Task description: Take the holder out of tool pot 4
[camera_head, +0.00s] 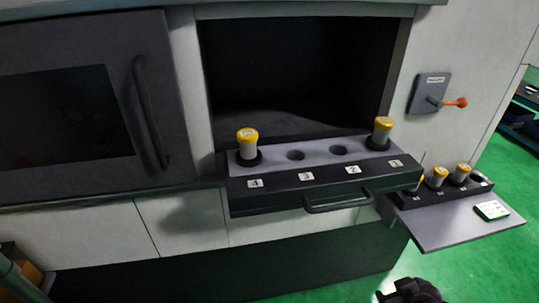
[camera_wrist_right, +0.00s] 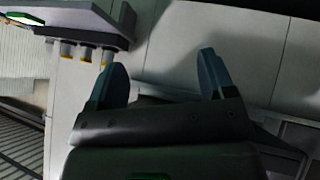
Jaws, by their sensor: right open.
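The holder (camera_head: 247,145) with a yellow top and grey body stands upright in tool pot 4, at the left end of the pulled-out drawer (camera_head: 305,202). Label 4 is on the drawer front below it. Another yellow-topped holder (camera_head: 381,130) stands in pot 1 at the right end. Pot 3 (camera_head: 295,155) and pot 2 (camera_head: 338,150) are empty holes. My right gripper (camera_wrist_right: 161,78) is open with nothing between its fingers. In the head view, a dark part of it shows at the bottom edge, well below and right of the drawer. My left gripper is not in view.
A side shelf (camera_head: 445,230) at the right carries several yellow-topped holders (camera_head: 438,176) and a white-green device (camera_head: 491,210). A bar handle (camera_head: 338,201) sticks out from the drawer front. A switch with an orange lever (camera_head: 455,102) is on the wall. The recess above the drawer is open.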

